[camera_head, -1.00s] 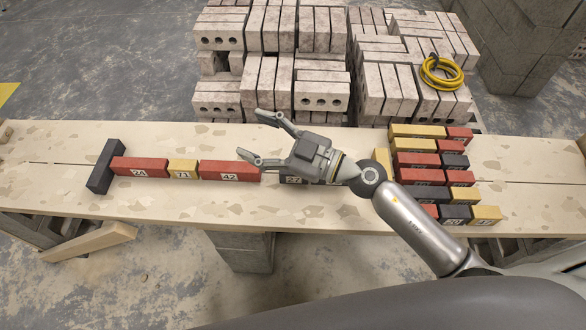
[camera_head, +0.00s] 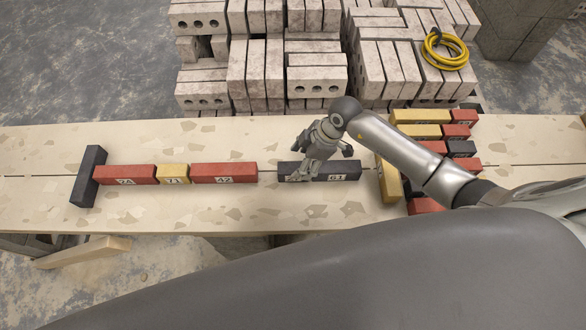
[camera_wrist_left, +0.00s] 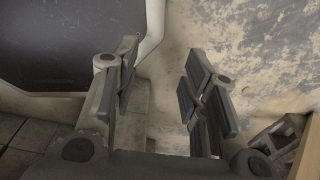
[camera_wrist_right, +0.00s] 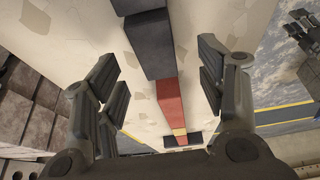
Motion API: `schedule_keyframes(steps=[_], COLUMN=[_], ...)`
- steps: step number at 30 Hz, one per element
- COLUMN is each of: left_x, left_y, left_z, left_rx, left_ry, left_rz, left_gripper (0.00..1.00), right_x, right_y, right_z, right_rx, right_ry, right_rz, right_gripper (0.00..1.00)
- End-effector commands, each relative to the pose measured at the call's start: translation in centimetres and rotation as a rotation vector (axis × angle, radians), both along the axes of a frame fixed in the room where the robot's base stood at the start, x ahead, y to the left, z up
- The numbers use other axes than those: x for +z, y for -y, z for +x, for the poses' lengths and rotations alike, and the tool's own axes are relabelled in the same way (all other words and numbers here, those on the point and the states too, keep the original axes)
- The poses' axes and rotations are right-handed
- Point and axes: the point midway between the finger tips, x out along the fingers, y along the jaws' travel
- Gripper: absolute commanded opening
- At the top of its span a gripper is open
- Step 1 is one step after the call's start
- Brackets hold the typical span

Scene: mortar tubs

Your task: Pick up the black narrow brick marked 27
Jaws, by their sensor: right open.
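Two black bricks lie end to end on the pale plank in the head view. The left one (camera_head: 285,169) has its label partly covered by my gripper, so I cannot read it surely as 27. The right one (camera_head: 350,178) has a label that looks like 61. My right gripper (camera_head: 318,158) is open above them, fingers pointing down. In the right wrist view a black brick (camera_wrist_right: 150,45) lies between the open fingers (camera_wrist_right: 157,68), with another black brick (camera_wrist_right: 135,6) at the top edge. My left gripper (camera_wrist_left: 160,62) is open and empty, and shows only in its wrist view.
Left of a gap, a row holds red 42 (camera_head: 224,170), yellow 71 (camera_head: 172,172), red 24 (camera_head: 125,172) and a dark crosswise brick (camera_head: 88,176). Coloured bricks (camera_head: 416,131) crowd the right, partly behind my arm. Pale block stacks (camera_head: 262,70) with a yellow hose (camera_head: 445,50) stand behind.

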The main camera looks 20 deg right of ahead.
Motion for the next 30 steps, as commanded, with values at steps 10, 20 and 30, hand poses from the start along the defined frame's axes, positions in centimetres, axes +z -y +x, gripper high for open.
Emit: schedule_keyframes(steps=[10, 20, 30], left_x=[0.4, 0.5, 0.4], left_y=[0.1, 0.2, 0.1], left_z=[1.0, 2.4, 0.9], left_rx=[-0.001, -0.002, -0.003], left_ry=[0.014, 0.036, 0.013], left_rz=[-0.001, -0.005, -0.002], left_gripper=[0.40, 0.40, 0.40], right_x=[-2.8, -5.5, -5.5], right_y=[-1.3, -2.2, -2.2], right_z=[0.6, 0.9, 0.9], right_rx=[0.000, 0.001, 0.001], right_ry=[0.000, 0.002, 0.002], right_rz=[0.002, 0.001, 0.001], right_gripper=[0.64, 0.64, 0.64])
